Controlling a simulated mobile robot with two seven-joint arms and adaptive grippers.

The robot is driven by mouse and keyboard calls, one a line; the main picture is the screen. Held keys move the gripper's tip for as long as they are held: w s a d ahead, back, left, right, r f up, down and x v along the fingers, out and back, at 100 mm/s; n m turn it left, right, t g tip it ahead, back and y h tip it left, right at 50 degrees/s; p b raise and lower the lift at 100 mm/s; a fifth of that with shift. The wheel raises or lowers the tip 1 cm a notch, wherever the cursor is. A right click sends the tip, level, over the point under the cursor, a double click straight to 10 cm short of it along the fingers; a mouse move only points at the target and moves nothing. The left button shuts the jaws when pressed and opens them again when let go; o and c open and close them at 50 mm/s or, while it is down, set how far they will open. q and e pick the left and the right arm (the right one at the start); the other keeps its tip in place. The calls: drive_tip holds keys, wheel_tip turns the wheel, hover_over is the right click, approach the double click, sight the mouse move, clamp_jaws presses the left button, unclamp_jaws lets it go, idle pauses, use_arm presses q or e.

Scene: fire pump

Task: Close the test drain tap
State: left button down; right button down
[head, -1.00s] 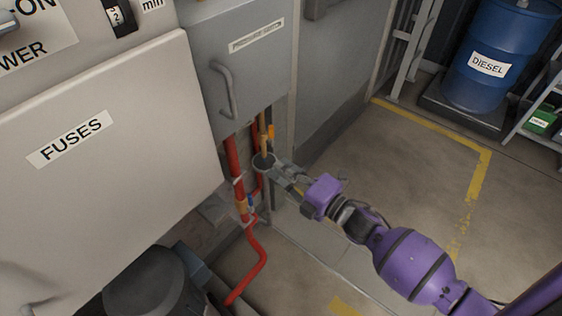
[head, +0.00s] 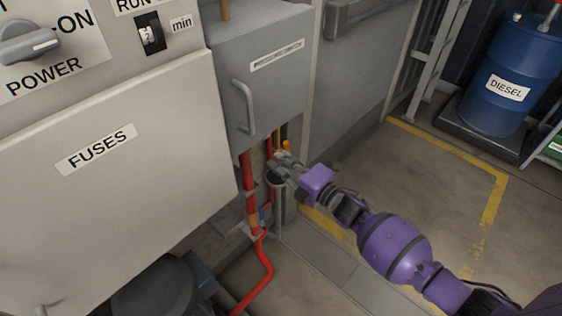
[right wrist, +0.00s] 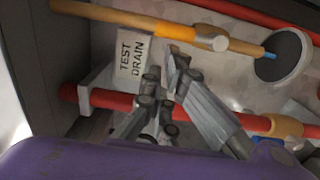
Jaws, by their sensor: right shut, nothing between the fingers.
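My right gripper (head: 279,164) is shut with nothing in it. It is among the pipes below the grey cabinet, and it also shows in the right wrist view (right wrist: 166,76). There its fingers are beside a white TEST DRAIN label (right wrist: 133,58) and in front of a red pipe (right wrist: 108,99). A copper-coloured pipe (right wrist: 150,25) with an orange collar ends in a blue tip over a round grey cup (right wrist: 282,56). A small orange part (head: 286,145) shows just above the gripper; I cannot tell if it is the tap. The tap's lever is not clearly seen. My left gripper is not in view.
The grey cabinet (head: 265,95) with its handle (head: 244,107) hangs just above the gripper. The white FUSES panel (head: 130,170) is to the left. A blue DIESEL drum (head: 510,70) stands at the back right. The floor between is clear.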

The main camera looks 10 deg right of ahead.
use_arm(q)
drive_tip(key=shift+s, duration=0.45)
use_arm(e)
drive_tip(key=shift+d+r, duration=0.15)
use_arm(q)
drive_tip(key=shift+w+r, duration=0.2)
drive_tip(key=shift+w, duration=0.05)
use_arm(e)
drive_tip(key=shift+w+d+r+m, duration=0.1)
drive_tip(key=shift+w+m, duration=0.05)
drive_tip(key=shift+m, duration=0.35)
